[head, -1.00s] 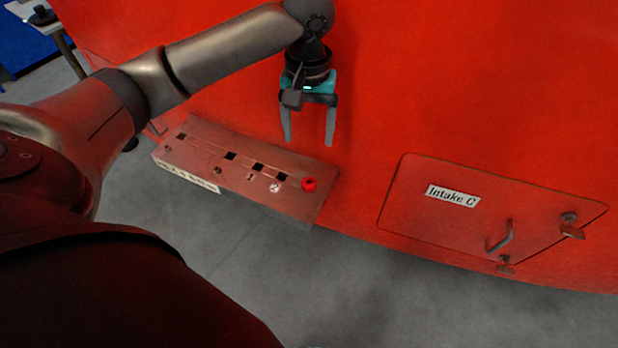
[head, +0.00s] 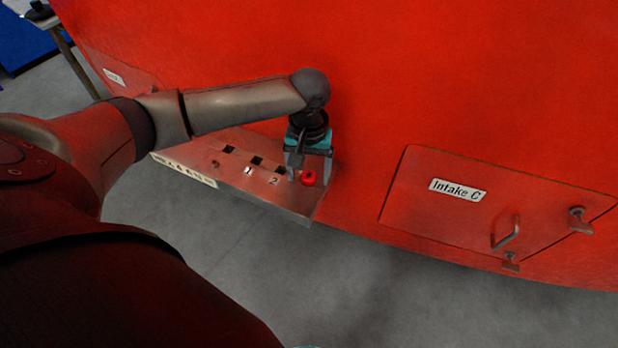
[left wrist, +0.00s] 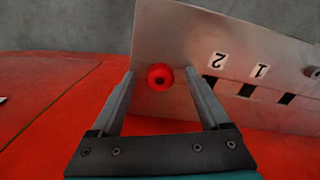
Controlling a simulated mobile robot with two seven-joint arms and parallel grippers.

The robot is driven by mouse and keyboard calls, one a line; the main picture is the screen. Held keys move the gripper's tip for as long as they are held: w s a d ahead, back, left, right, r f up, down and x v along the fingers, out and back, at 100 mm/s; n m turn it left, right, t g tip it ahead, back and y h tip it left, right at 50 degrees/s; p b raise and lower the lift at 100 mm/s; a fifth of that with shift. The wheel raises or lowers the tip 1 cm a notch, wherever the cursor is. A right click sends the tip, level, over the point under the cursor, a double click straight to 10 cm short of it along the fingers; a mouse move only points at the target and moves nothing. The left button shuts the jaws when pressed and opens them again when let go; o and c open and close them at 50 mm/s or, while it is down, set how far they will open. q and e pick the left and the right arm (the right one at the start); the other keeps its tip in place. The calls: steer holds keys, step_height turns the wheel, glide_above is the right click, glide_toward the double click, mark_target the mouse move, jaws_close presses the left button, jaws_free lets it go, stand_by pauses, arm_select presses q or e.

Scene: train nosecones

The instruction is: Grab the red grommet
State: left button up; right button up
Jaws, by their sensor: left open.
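The red grommet (head: 309,178) sits on the right end of the metal panel (head: 255,195), to the right of the label 2. My left gripper (head: 309,179) is open, its two fingers reaching down on either side of the grommet in the head view. In the left wrist view, the grommet (left wrist: 160,77) is a red ring with a dark centre. It lies between and slightly beyond the open fingertips (left wrist: 160,75), and nothing is held. Whether the fingers touch the panel is unclear.
The panel has several dark square slots (head: 257,161) left of the grommet. A large red curved wall (head: 430,80) rises behind. The Intake C hatch (head: 450,215) with a handle (head: 507,234) and latches is to the right. Grey floor (head: 330,285) lies clear below.

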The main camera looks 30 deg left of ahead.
arm_select(q)
steer(key=shift+c, duration=0.2)
jaws_close()
stand_by(0.5)
